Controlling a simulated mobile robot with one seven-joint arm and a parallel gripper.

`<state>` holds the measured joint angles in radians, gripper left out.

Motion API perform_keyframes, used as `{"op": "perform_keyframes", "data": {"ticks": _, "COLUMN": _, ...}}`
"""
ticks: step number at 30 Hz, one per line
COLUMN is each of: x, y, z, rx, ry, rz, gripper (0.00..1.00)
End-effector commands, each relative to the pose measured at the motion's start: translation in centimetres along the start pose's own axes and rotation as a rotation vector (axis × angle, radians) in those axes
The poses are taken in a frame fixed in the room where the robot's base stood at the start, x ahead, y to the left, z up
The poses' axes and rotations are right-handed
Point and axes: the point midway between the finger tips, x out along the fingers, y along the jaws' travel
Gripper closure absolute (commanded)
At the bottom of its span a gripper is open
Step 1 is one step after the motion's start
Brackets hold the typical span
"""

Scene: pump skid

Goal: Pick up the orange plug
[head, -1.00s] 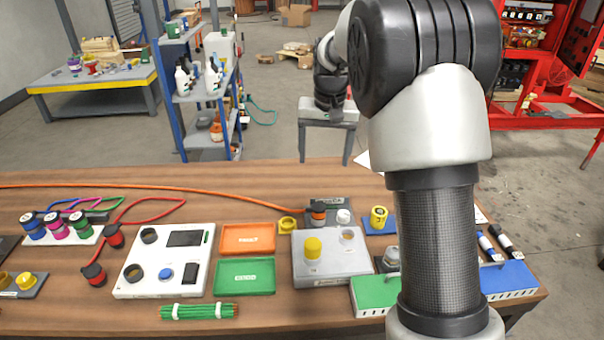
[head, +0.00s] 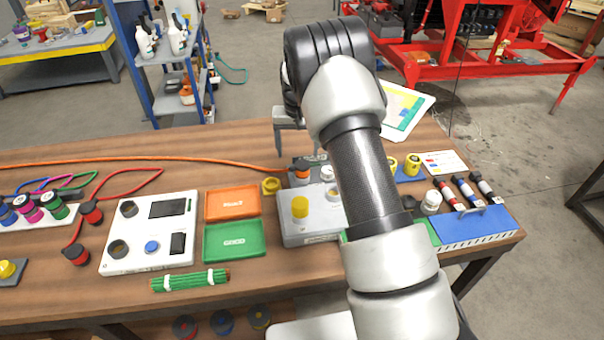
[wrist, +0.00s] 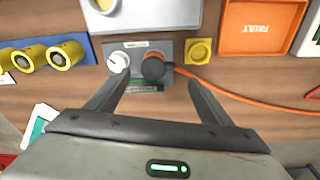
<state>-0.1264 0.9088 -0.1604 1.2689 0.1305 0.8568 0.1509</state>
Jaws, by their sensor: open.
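The orange plug (head: 302,177) sits at the back of the bench on a small grey plate (head: 309,160), with an orange cable (head: 180,163) running left from it. In the wrist view the plug (wrist: 154,67) shows a dark round top with an orange edge on the plate (wrist: 142,85). My gripper (wrist: 157,84) is open and empty, its two fingers spread to either side of the plug in the picture. I cannot tell how high it is above the plate.
A white knob (wrist: 118,62) stands on the same plate near one finger. A yellow square cap (wrist: 199,50) lies near the other. A grey box with a yellow knob (head: 300,207), orange tray (head: 232,203) and green tray (head: 234,240) are close by. Yellow rings (wrist: 64,55) stand on a blue base.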

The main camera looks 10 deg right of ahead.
Motion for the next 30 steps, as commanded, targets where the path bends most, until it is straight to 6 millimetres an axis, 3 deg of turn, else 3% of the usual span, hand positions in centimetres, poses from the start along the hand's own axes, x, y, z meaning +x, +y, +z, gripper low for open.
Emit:
{"op": "perform_keyframes", "data": {"ticks": 5, "x": 1.1, "y": 0.1, "z": 0.0, "rx": 0.001, "ry": 0.0, "rz": 0.0, "gripper": 0.26}}
{"op": "perform_keyframes", "data": {"ticks": 13, "x": 5.0, "y": 0.4, "z": 0.1, "rx": 0.0, "ry": -0.001, "rz": 0.0, "gripper": 0.26}}
{"op": "perform_keyframes", "data": {"ticks": 22, "x": 5.6, "y": 0.3, "z": 0.1, "rx": 0.0, "ry": 0.001, "rz": -0.001, "gripper": 0.26}}
{"op": "perform_keyframes", "data": {"ticks": 30, "x": 5.5, "y": 0.3, "z": 0.1, "rx": 0.0, "ry": 0.001, "rz": -0.001, "gripper": 0.69}}
